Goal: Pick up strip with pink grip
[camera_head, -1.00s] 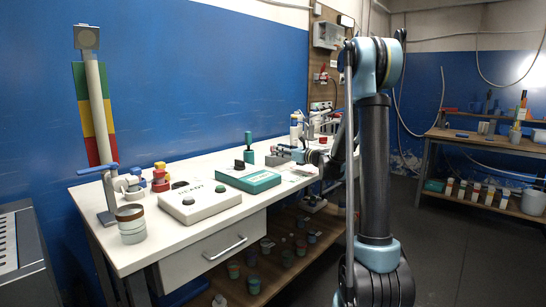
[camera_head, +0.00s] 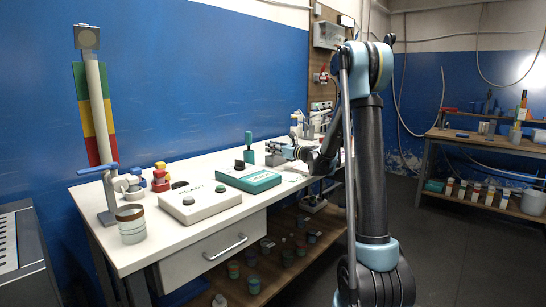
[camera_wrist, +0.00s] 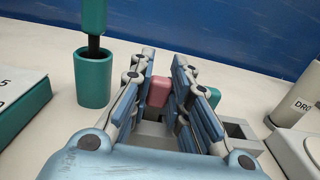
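In the wrist view the pink grip (camera_wrist: 158,91) stands upright in the gap between the two fingers of my gripper (camera_wrist: 163,62). The fingers look open, with one on each side of the grip; I cannot tell whether either touches it. The strip below the grip is hidden. A grey holder (camera_wrist: 234,130) with a dark slot lies below and to the right. A teal grip (camera_wrist: 206,98) shows just right of the right finger. In the head view my gripper (camera_head: 275,151) is small, low over the bench's far part.
A green cup (camera_wrist: 92,82) with a green-handled tool stands left of my gripper. A teal box (camera_wrist: 18,108) lies further left. A pale labelled container (camera_wrist: 298,97) stands at right. The blue wall (camera_wrist: 230,30) is behind.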

